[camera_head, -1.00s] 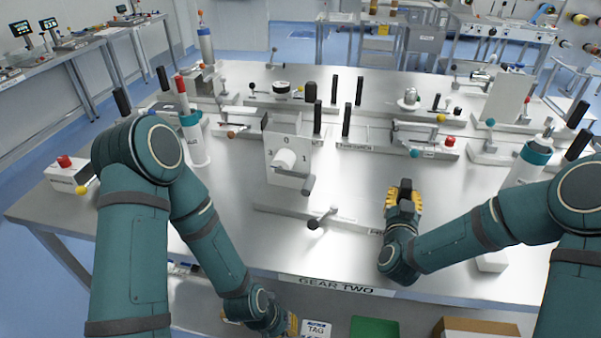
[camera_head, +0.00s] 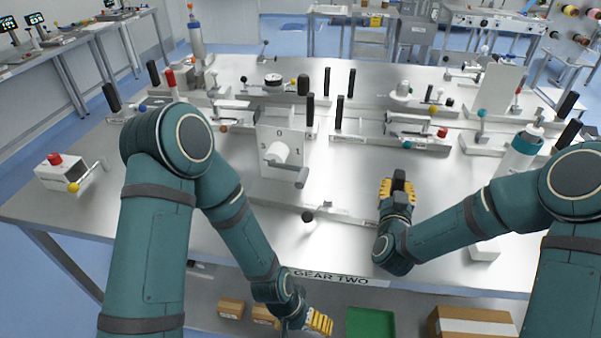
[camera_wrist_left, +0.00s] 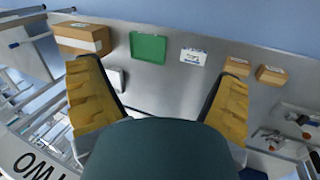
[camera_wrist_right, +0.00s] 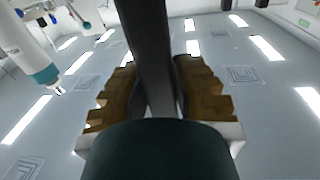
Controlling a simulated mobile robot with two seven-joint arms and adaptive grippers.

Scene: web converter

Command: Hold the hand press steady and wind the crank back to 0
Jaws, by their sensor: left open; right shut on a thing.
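A white upright panel (camera_head: 268,136) marked 0 at top, 1 at right and 3 at left stands mid-bench. Its white hub carries a grey crank handle (camera_head: 288,174) that points right and slightly down, off the 0. Which unit is the hand press is not clear to me. My right gripper (camera_head: 397,186) is right of the panel, low over the bench, shut on a dark upright bar (camera_wrist_right: 150,60) in the right wrist view. My left gripper (camera_head: 319,322) is open and empty, below the bench's front edge, over the lower shelf; its spread fingers show in the left wrist view (camera_wrist_left: 160,85).
A lever with a dark knob (camera_head: 308,216) lies before the panel. A white and teal bottle (camera_head: 522,152) stands at right. The lower shelf holds a green tray (camera_head: 371,323) and cardboard boxes (camera_head: 470,323). Several other fixtures fill the bench's back. The bench's front edge is labelled GEAR TWO (camera_head: 336,277).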

